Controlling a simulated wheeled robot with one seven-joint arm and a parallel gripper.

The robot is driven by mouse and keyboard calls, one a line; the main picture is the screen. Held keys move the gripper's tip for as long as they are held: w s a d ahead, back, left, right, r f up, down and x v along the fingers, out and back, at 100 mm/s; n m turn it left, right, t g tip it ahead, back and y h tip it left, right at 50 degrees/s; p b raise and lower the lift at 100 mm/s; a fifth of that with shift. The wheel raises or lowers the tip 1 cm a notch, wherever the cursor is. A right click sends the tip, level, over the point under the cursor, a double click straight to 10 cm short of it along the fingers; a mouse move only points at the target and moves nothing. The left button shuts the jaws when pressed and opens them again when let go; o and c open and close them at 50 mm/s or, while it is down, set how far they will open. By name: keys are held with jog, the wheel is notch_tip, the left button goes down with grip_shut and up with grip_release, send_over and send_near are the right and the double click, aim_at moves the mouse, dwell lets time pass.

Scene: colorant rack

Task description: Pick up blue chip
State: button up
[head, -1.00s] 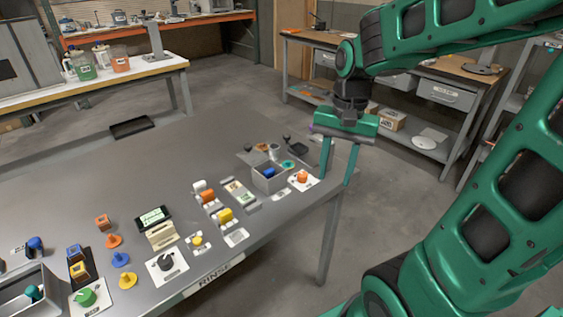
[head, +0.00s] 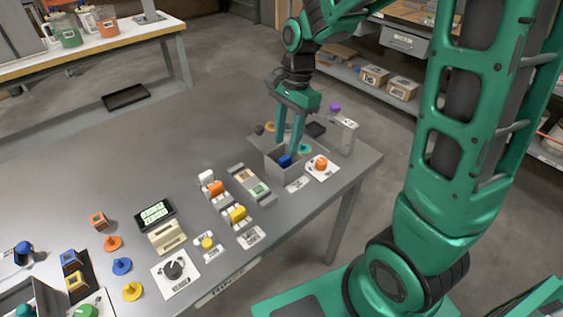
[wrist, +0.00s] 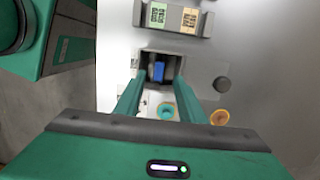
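A blue piece (head: 285,160), which looks like the blue chip, lies in a small open grey bin (head: 279,169) toward the table's right end. In the wrist view the blue piece (wrist: 157,71) shows inside the bin, between the two green fingers. My gripper (head: 290,147) is open and points down over the bin, its fingertips close to the blue piece. In the wrist view my gripper (wrist: 158,82) has a clear gap between its fingers and holds nothing. I cannot tell whether the fingertips are below the bin's rim.
A white card with an orange knob (head: 321,163) lies right of the bin. A teal ring (wrist: 167,111) and an orange ring (wrist: 219,117) are nearby. A grey rack (head: 252,184) stands left of the bin. A blue pegged disc (head: 121,266) lies farther left.

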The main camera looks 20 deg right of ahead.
aim_at(285, 157)
jog(key=shift+s+a+f, duration=0.1)
jog(key=shift+a+f, duration=0.05)
jog(key=shift+f, duration=1.25)
jog(key=shift+s+a+f, duration=0.1)
jog(key=shift+f, duration=1.3)
grip_shut()
